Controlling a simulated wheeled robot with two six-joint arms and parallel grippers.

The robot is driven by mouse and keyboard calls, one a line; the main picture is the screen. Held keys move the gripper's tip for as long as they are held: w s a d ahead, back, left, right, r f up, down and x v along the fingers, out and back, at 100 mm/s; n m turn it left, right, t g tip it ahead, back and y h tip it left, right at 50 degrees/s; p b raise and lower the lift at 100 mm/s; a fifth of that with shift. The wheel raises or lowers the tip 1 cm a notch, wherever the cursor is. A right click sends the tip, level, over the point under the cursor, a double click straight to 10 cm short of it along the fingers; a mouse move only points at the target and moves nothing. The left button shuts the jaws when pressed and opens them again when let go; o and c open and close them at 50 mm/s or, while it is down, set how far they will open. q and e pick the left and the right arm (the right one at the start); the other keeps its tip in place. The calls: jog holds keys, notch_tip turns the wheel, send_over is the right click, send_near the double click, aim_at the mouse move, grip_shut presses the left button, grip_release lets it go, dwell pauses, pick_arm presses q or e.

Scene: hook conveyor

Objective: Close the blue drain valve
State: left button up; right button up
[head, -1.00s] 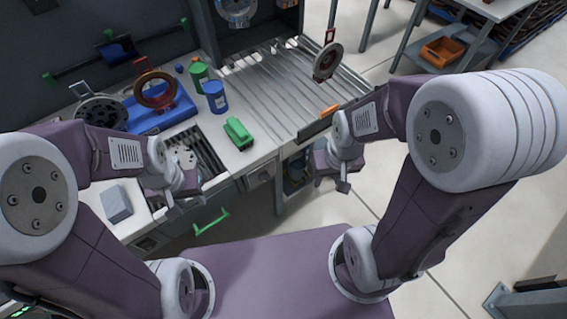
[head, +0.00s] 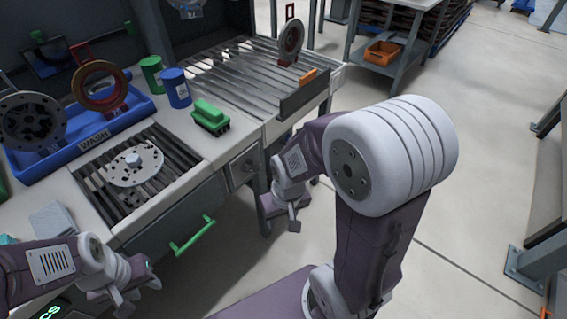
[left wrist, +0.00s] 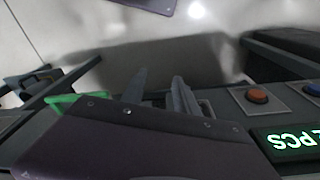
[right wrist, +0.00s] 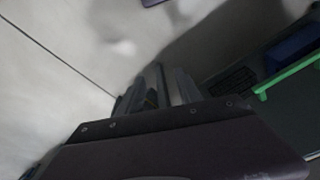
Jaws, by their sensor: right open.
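I cannot make out a blue drain valve in any view. My right gripper (head: 286,210) hangs in front of the counter's right part, below a small grey box with a knob (head: 246,168). In the right wrist view its fingers (right wrist: 166,85) are open and empty over the floor.
The counter holds a blue wash tray (head: 135,112) with ring parts, a slotted drain with a pale disc (head: 134,166), a green brush (head: 210,116), and green (head: 152,74) and blue (head: 176,88) containers. A slatted rack (head: 232,72) lies behind. Open floor (head: 470,160) is at right.

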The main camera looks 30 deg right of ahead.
jog(key=w+f+m+g+y+b, duration=0.1)
jog(key=w+f+m+y+b, duration=0.2)
jog(key=f+m+b, duration=1.05)
jog(key=w+d+f+m+t+y+b, duration=0.25)
jog(key=w+f+m+y, duration=0.2)
jog(key=w, duration=0.45)
jog(key=m+t+b, duration=0.4)
jog(key=m+t, duration=0.8)
jog(key=t, duration=0.1)
send_near(289, 144)
jog(key=shift+h, duration=0.35)
jog(key=x, duration=1)
jog(key=shift+w+a+r+m, duration=0.1)
jog(key=shift+w+a+m, duration=0.1)
jog(key=shift+w+m, duration=0.15)
pick_arm(q)
notch_tip(289, 144, down, 24)
jog(key=shift+f, duration=0.15)
pick_arm(e)
grip_shut()
